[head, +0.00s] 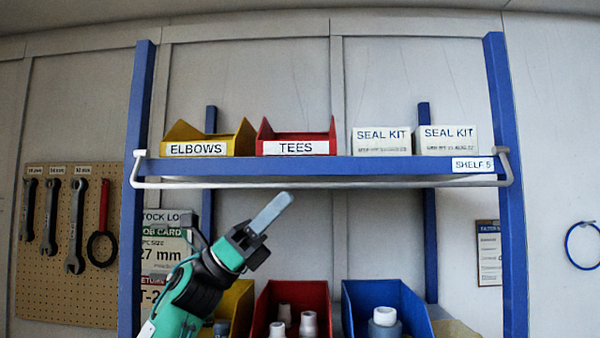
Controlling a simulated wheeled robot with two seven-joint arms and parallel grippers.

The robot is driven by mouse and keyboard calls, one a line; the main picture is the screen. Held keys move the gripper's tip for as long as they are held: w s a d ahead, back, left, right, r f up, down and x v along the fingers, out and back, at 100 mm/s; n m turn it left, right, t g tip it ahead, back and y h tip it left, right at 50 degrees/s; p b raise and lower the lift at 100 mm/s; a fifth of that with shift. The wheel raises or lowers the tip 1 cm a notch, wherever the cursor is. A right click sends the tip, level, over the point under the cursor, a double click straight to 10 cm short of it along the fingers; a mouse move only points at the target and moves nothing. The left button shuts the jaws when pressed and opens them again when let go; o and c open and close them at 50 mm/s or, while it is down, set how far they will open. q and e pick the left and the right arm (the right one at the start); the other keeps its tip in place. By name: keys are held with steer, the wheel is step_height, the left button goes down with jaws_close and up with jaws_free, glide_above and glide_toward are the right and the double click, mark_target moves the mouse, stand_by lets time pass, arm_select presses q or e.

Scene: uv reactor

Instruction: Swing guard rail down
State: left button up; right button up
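The guard rail (330,184) is a thin pale bar across the front of the blue shelf. It hangs just below the shelf's front edge, held by white end brackets at the left (138,168) and right (506,167). My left gripper (278,206) is below the rail, left of centre, with its pale finger pointing up and right. The fingertip looks close under the rail, with no clear contact. Only one finger shape shows, so its opening cannot be told. My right gripper is out of view.
The shelf (400,166) carries a yellow ELBOWS bin (210,138), a red TEES bin (296,136) and two white seal kit boxes (382,141). Below stand red (262,300) and blue (410,300) bins with fittings. Blue uprights (506,240) flank both sides. A wrench pegboard (65,280) is left.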

mark_target(300, 184)
arm_select(q)
steer(key=x, duration=0.2)
steer(key=p+x, duration=0.1)
steer(key=x, duration=0.1)
steer(key=shift+s+d+r, duration=0.1)
steer(key=shift+s+r, duration=0.15)
steer(key=shift+r, duration=0.05)
steer(key=shift+w+d+r, duration=0.1)
steer(key=shift+d+r, duration=0.05)
steer(key=shift+d, duration=0.15)
